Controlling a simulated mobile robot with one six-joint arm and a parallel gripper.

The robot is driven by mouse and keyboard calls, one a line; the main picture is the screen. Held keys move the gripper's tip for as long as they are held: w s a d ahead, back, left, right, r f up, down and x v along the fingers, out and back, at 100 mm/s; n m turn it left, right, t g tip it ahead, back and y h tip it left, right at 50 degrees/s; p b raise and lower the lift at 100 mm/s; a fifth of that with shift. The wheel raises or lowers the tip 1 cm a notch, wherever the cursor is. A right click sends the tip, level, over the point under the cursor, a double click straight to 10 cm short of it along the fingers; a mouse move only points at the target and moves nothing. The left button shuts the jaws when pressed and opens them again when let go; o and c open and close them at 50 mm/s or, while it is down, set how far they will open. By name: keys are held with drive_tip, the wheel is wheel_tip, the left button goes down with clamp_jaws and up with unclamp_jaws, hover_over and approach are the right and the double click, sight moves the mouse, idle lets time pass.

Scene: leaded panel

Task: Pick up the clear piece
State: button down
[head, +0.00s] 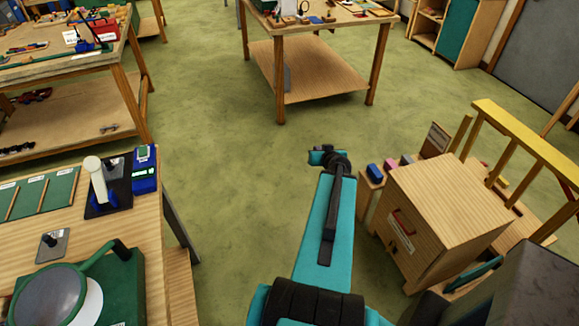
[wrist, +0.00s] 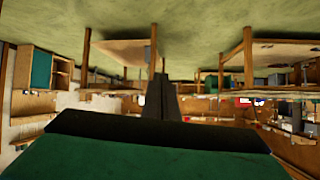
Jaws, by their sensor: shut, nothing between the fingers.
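I cannot make out a clear piece in either view. My gripper (wrist: 160,82) shows in the wrist view as two dark fingers pressed together, with nothing between them. It points out over the room, away from any near surface. In the head view my teal arm reaches up the middle over the green floor, and its fingers cannot be told apart there. The wrist view is upside down, with the floor at the top and tables hanging from it.
A far table (head: 324,71) holds small tools. The near left bench (head: 129,243) carries a green tray (head: 36,205), a white cylinder (head: 98,178) and a round magnifier (head: 48,297). A wooden cabinet (head: 440,205) stands close right of my arm. Open floor (head: 215,110) lies between.

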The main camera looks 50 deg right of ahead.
drive_tip(key=s+d+r+m+g+h+p, duration=0.1)
drive_tip(key=s+d+r+h, duration=0.3)
drive_tip(key=s+d+r, duration=0.5)
drive_tip(key=s+d+m+g, duration=0.1)
drive_tip(key=s, duration=0.3)
drive_tip(key=shift+d+r+m, duration=0.3)
drive_tip(key=shift+r, duration=0.1)
drive_tip(key=shift+s, duration=0.1)
